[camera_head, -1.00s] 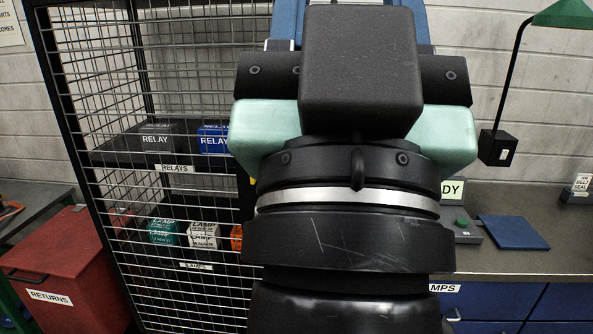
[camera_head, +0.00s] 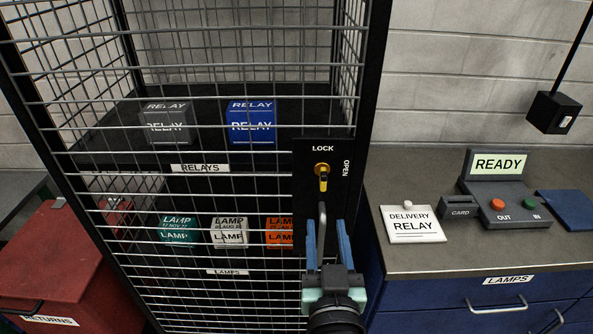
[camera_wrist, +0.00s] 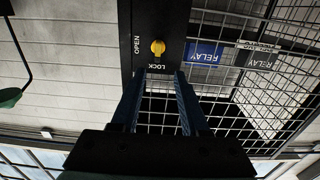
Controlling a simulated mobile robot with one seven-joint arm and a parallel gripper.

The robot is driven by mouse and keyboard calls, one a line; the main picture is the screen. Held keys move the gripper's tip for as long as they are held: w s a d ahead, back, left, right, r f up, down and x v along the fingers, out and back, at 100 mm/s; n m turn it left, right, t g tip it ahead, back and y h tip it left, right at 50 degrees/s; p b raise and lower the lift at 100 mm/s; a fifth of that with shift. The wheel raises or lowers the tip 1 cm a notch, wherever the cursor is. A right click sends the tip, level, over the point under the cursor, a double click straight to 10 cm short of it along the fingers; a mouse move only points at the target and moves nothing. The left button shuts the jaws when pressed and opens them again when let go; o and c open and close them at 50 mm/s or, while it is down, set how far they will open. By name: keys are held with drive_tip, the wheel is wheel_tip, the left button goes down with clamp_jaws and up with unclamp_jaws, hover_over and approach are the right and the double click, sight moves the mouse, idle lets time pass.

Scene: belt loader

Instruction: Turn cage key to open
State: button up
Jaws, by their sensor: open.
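The yellow cage key (camera_head: 323,178) sits in a black lock plate (camera_head: 309,205) on the cage door's right side. LOCK is printed above the key and OPEN to its right. The key looks upright, in line with LOCK. It also shows in the wrist view (camera_wrist: 158,47), ahead of the fingers. My gripper (camera_head: 327,226) is open and empty, its blue fingers pointing up, below the key and apart from it. In the wrist view my gripper (camera_wrist: 158,78) has its fingertips spread to either side of the key's line. A grey door handle (camera_head: 322,228) shows between the fingers in the head view.
The wire cage (camera_head: 82,127) holds relay and lamp boxes on two shelves. A red RETURNS bin (camera_head: 55,260) stands at left.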

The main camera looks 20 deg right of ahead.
sight(324, 183)
drive_tip(key=p+x, duration=0.1)
drive_tip(key=x, duration=0.5)
drive_tip(key=p+x, duration=0.2)
drive_tip(key=x, duration=0.4)
drive_tip(key=shift+d+r, duration=0.1)
drive_tip(key=shift+d, duration=0.15)
drive_tip(key=shift+s, duration=0.1)
drive_tip(key=shift+c, duration=0.2)
clamp_jaws()
